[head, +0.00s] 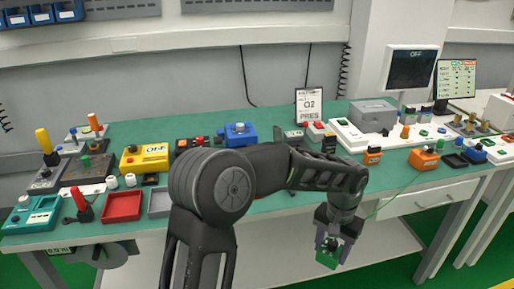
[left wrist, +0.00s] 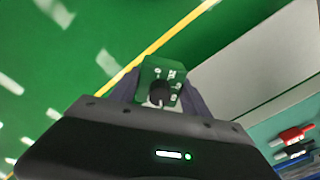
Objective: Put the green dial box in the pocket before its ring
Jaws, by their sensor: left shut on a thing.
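The green dial box (head: 326,259) is held in my left gripper (head: 333,243), which hangs in front of the table's front edge, above the floor. In the left wrist view the green dial box (left wrist: 161,72) sits between the two fingers of the left gripper (left wrist: 160,92), with its black dial and white marks facing the camera. A thin green line runs from near the gripper up towards the right part of the table. My right gripper is not in view.
The green-topped table (head: 275,203) carries many devices. Orange boxes (head: 424,159) stand near its right front edge, with a white panel (head: 352,137) behind. A red tray (head: 121,205) and a grey tray (head: 159,202) lie at left. A drawer (head: 425,197) is under the right part.

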